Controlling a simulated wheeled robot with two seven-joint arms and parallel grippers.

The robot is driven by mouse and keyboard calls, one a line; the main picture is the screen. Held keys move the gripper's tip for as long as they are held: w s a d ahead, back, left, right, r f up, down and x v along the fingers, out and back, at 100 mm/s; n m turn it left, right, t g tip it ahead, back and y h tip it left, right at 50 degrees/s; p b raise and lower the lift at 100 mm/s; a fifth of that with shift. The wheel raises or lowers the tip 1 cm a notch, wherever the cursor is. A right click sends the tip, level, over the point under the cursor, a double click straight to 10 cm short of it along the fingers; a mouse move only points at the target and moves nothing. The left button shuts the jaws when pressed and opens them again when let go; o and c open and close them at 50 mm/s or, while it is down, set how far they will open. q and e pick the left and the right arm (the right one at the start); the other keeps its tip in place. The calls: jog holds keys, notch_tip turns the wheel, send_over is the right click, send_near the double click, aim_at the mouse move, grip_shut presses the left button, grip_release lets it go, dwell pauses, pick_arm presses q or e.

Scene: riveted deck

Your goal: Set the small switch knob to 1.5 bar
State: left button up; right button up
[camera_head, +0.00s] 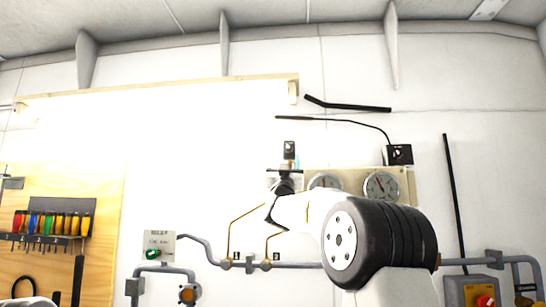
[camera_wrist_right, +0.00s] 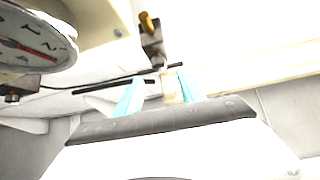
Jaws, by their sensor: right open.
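A small dark switch unit (camera_head: 289,150) with a pale face is on the wall above the gauge panel (camera_head: 408,185). What looks like the same unit shows in the right wrist view as a dark block (camera_wrist_right: 152,45) with a yellow knob (camera_wrist_right: 148,22); no scale or setting is legible. My right gripper (camera_head: 283,164) points up just below the unit. Its teal fingers (camera_wrist_right: 160,92) are apart in the right wrist view, with the knob beyond their tips and no contact visible.
A round gauge (camera_head: 381,187) and a second gauge (camera_head: 325,182) sit right of my gripper, partly behind my arm. One gauge face (camera_wrist_right: 32,38) is close in the right wrist view.

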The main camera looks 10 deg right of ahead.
aim_at(289, 149)
jog(key=shift+x, duration=3.4)
grip_shut()
